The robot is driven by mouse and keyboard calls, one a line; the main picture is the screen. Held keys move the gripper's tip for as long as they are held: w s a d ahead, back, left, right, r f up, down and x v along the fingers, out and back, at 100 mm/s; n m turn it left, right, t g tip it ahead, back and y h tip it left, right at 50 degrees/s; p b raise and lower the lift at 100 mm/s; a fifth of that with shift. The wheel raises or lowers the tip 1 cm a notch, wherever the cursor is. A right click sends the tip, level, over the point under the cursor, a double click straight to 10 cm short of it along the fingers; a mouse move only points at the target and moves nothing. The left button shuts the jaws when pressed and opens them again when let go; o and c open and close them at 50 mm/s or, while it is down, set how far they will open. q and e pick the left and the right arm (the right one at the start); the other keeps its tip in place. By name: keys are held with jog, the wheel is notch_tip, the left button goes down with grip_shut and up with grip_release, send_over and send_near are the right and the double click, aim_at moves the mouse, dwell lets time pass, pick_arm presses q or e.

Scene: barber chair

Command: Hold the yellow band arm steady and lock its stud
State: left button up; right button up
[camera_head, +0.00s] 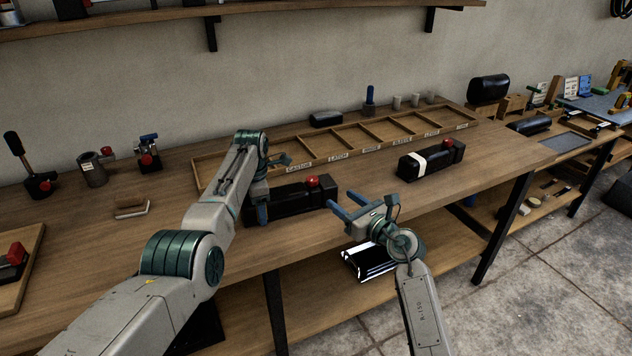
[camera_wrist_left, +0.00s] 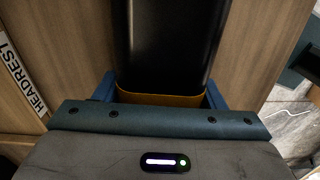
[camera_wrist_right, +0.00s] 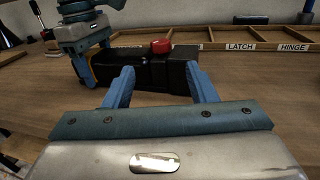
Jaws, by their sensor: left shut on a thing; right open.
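The yellow band arm (camera_head: 300,195) is a black block lying on the bench, with a red stud (camera_head: 312,182) on top near its right end. Its yellow band (camera_wrist_left: 160,98) shows between the fingers of my left gripper (camera_wrist_left: 160,90). That gripper (camera_head: 266,192) is shut on the arm's left end. My right gripper (camera_head: 346,204) is open and empty, just in front of and to the right of the stud end. In the right wrist view the stud (camera_wrist_right: 161,47) appears between and beyond the open fingers (camera_wrist_right: 160,78), which stand apart from the block.
A similar black arm with a white band (camera_head: 420,163) lies to the right. Behind runs a divided wooden tray (camera_head: 345,152) with labels such as LATCH and HINGE. A brown-topped block (camera_head: 131,208) and several tools stand at left. The bench front edge is close.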

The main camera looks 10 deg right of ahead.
aim_at(316, 181)
jog(key=x, duration=1.2)
jog(key=shift+d, duration=0.1)
jog(key=shift+c, duration=0.2)
jog(key=c, duration=0.9)
